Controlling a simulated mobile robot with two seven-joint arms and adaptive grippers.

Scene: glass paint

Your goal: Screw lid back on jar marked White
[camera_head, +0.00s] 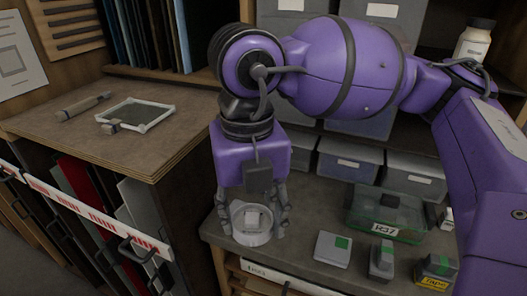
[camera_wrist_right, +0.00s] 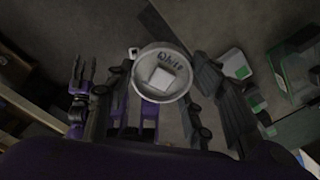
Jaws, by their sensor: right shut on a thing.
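A round, pale lid marked White (camera_wrist_right: 150,62) shows in the right wrist view, with a raised pale square in its middle. In the head view the same round pale piece (camera_head: 251,238) is at the near left corner of the grey bench. My right gripper (camera_head: 252,222) points down with its fingers on either side of it, shut on it. I cannot tell how much of the jar is under the lid, or whether the lid is seated level. My left gripper (camera_wrist_right: 82,78) shows at the left of the right wrist view, its fingers apart and empty.
On the bench to the right are a pale block with a green patch (camera_head: 333,248), a grey-green block (camera_head: 381,262), a yellow-labelled box (camera_head: 436,270) and a green bin (camera_head: 395,208). Grey bins (camera_head: 349,160) line the back. A wooden cabinet top (camera_head: 60,128) holds a small frame (camera_head: 138,114).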

